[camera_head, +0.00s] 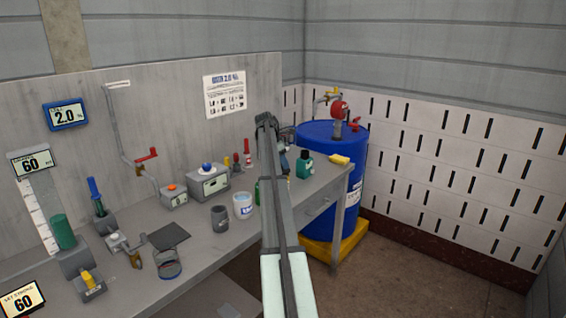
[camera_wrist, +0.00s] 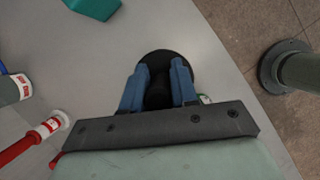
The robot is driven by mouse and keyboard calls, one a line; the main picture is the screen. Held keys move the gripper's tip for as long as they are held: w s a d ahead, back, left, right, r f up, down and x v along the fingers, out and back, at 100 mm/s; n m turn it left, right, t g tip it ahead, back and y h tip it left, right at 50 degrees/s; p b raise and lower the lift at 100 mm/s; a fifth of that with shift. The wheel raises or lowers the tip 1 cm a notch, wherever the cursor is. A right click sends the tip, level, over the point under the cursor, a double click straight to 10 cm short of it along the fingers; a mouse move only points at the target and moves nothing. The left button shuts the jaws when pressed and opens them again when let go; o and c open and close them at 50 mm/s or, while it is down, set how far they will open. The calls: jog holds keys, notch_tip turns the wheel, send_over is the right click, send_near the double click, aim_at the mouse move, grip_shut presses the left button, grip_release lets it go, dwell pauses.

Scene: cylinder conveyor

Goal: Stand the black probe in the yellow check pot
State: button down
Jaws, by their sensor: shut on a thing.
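In the wrist view my gripper (camera_wrist: 157,82) has its blue fingers on either side of a black thing, which I take to be the black probe (camera_wrist: 158,92). A dark round shape (camera_wrist: 165,56) shows just beyond the fingertips; I cannot tell whether it is part of the held thing. In the head view my gripper (camera_head: 284,160) is over the right end of the bench, left of the green bottle, mostly hidden behind my arm. I cannot make out a yellow check pot in either view.
A white tub (camera_head: 243,206) and a grey cup (camera_head: 219,218) stand left of my arm.

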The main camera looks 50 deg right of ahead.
jog(key=shift+f, duration=0.75)
jog(key=shift+f, duration=0.15)
dwell(0.4)
jog(key=c, duration=0.8)
grip_release()
jog(key=v, duration=1.4)
jog(key=shift+f, duration=0.1)
